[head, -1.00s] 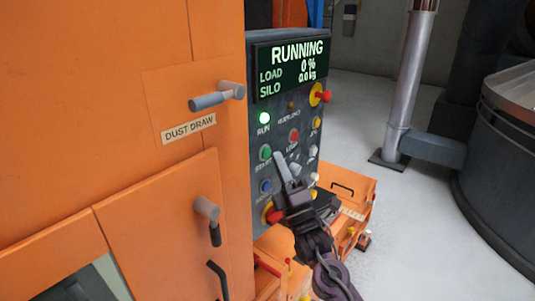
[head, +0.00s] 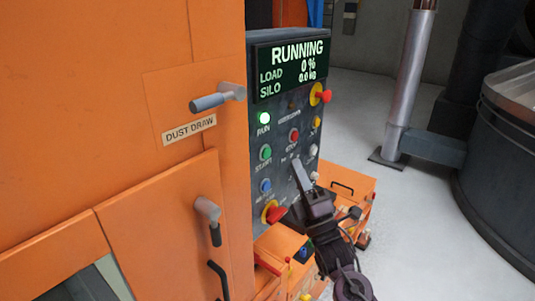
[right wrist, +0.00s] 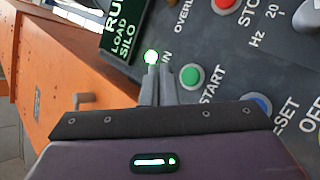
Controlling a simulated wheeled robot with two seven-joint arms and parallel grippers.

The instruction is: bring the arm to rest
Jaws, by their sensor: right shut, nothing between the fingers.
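My right gripper (head: 298,165) is shut and empty in front of the lower right part of the grey control panel (head: 284,125). It also shows in the right wrist view (right wrist: 157,72), its fingers together, with the panel beyond them. I cannot tell its exact distance from the panel. The panel's display (head: 292,68) reads RUNNING, LOAD 0 %, SILO 0.0 kg. The green START button (head: 265,152) stands clear to the left of the gripper. My left gripper is in neither view.
The orange cabinet (head: 130,130) with the dust draw handle (head: 217,97) fills the left. An orange toolbox (head: 345,188) sits low behind my arm. A metal pipe (head: 408,85) and a large grey vessel (head: 505,150) stand at the right. The floor between is free.

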